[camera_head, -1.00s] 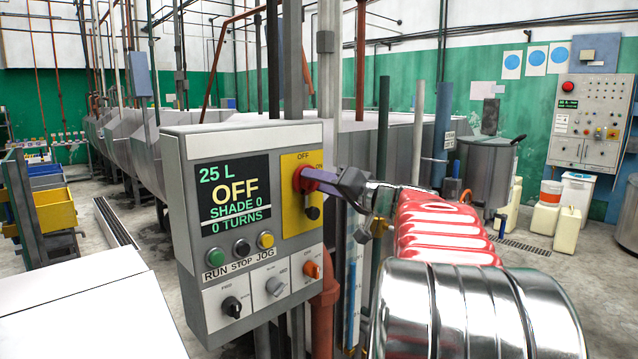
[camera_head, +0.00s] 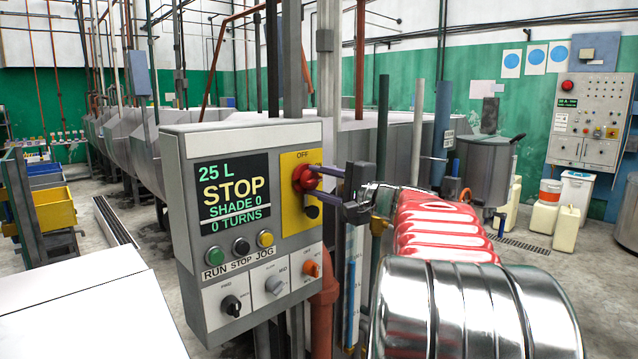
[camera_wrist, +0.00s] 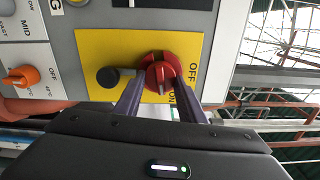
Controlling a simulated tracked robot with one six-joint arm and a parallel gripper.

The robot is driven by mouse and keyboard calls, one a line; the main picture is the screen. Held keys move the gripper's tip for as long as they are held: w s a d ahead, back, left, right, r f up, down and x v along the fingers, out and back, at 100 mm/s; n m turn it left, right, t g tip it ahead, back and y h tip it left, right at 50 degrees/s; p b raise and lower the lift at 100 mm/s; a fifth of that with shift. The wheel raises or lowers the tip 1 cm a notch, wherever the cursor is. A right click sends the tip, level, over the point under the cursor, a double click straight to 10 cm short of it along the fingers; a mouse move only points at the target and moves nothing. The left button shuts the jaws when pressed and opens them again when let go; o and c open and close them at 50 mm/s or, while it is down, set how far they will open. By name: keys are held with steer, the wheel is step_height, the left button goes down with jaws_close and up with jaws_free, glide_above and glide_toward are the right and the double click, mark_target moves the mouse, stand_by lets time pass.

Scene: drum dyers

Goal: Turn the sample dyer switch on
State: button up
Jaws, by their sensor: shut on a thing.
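The sample dyer switch is a red rotary knob (camera_head: 304,179) on a yellow plate (camera_head: 290,225) at the upper right of a grey control box. OFF is printed above it; it also shows in the wrist view (camera_wrist: 158,72), with ON printed beside it. The box's display (camera_head: 233,195) reads 25 L, STOP, SHADE 0, 0 TURNS. My gripper (camera_head: 318,182) reaches in from the right, its two purple fingers shut on the knob, one on each side in the wrist view (camera_wrist: 160,88). The fingers partly hide the plate and the ON label.
A black knob (camera_wrist: 108,77) sits on the yellow plate close to one finger. Green, black and yellow buttons (camera_head: 265,239) and three rotary selectors (camera_head: 232,306) are lower on the box. Pipes stand behind it. A white surface (camera_head: 85,310) is at lower left.

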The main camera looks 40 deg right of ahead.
steer(key=shift+d+f+m, duration=0.1)
steer(key=shift+f+m, duration=0.15)
steer(key=shift+m, duration=0.65)
steer(key=o, duration=1)
steer(key=shift+o, duration=0.2)
steer(key=shift+r, duration=0.1)
steer(key=shift+s, duration=0.1)
steer(key=shift+s, duration=0.3)
steer(key=s, duration=1.3)
steer(key=shift+d, duration=0.1)
